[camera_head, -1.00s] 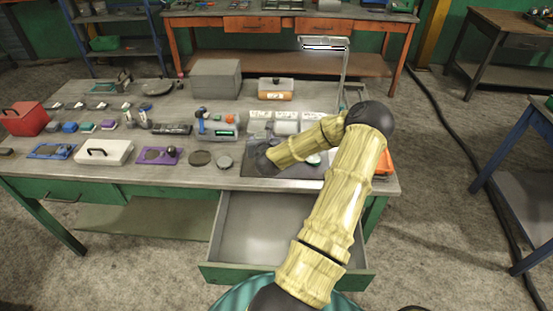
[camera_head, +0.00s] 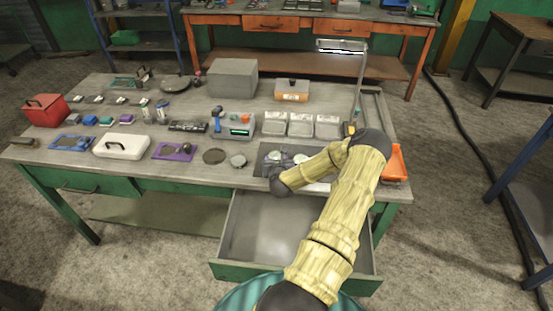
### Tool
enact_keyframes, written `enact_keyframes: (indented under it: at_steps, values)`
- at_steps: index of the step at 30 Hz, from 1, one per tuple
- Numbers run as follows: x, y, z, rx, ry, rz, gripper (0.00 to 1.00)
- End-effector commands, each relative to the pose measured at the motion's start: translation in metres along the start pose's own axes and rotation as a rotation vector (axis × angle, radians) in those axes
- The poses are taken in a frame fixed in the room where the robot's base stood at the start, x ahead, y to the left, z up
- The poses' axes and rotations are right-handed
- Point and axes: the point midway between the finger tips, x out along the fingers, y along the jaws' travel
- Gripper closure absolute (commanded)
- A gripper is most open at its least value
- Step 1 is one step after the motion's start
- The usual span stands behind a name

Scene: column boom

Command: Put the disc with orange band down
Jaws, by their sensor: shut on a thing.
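My gripper (camera_head: 276,173) is at the dark end of my arm, low at the left front part of a dark grey mat (camera_head: 262,149) on the workbench. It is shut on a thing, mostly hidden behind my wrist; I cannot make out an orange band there. Small round pale and dark pieces (camera_head: 300,158) lie on the mat just beyond my gripper. I cannot tell whether the held disc touches the mat. Left of the mat, a dark flat disc (camera_head: 214,156) and a smaller grey disc (camera_head: 238,161) lie on the bench.
An open, empty drawer (camera_head: 262,225) juts out below my arm. Three pale bins (camera_head: 300,125) stand behind the mat, with a lamp (camera_head: 358,90) at their right. An orange object (camera_head: 394,164) is at the right edge. A purple tray (camera_head: 175,151) and white case (camera_head: 121,146) lie left.

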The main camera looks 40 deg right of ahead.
Motion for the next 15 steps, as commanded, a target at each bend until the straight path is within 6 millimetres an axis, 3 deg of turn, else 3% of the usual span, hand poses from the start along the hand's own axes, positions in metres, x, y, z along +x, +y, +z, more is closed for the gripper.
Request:
enact_keyframes:
  at_steps: [10,11,13,15]
  values:
    - [0.0017,0.0000,-0.0026,-0.001,-0.003,0.000,0.81]
    - [0.0014,0.0000,-0.0027,-0.001,-0.001,0.000,0.43]
    - [0.0012,0.0000,-0.0022,-0.001,-0.001,0.000,0.29]
    - [0.0012,-0.0001,-0.0022,-0.001,-0.001,0.000,0.25]
